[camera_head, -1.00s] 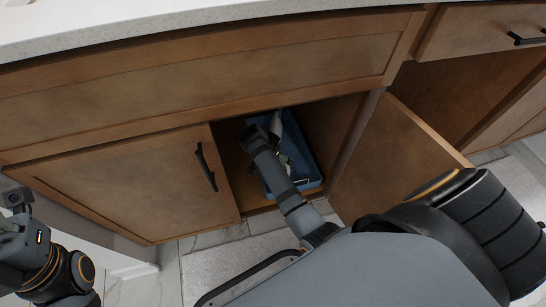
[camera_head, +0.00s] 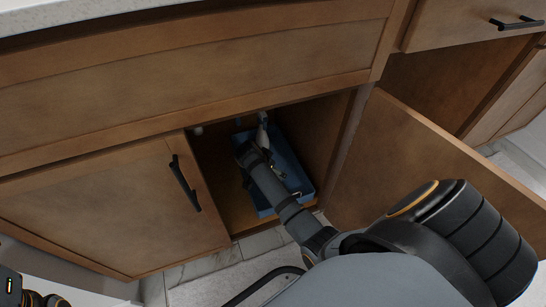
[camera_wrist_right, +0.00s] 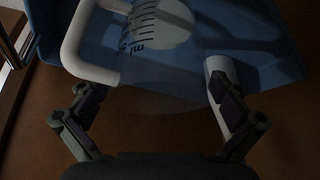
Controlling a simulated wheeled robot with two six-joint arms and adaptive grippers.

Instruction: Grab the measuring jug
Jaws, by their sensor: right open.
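The measuring jug (camera_wrist_right: 145,75) is clear, with dark scale marks and a pale loop handle (camera_wrist_right: 82,48). In the right wrist view it lies at the top centre, over a blue bin. My right gripper (camera_wrist_right: 155,92) is open, one finger on each side of the jug's near end; I cannot tell whether they touch it. In the head view my right gripper (camera_head: 250,155) is inside the cabinet at the blue bin (camera_head: 298,178), and my arm hides part of the contents. Only a bit of my left arm shows at the lower left; its gripper is out of frame.
A white cylindrical object (camera_wrist_right: 216,82) is beside the right finger. The open cabinet door (camera_head: 430,165) stands to the right of my arm. The closed door (camera_head: 110,215) is on the left. The cabinet floor (camera_wrist_right: 35,115) is bare near the gripper.

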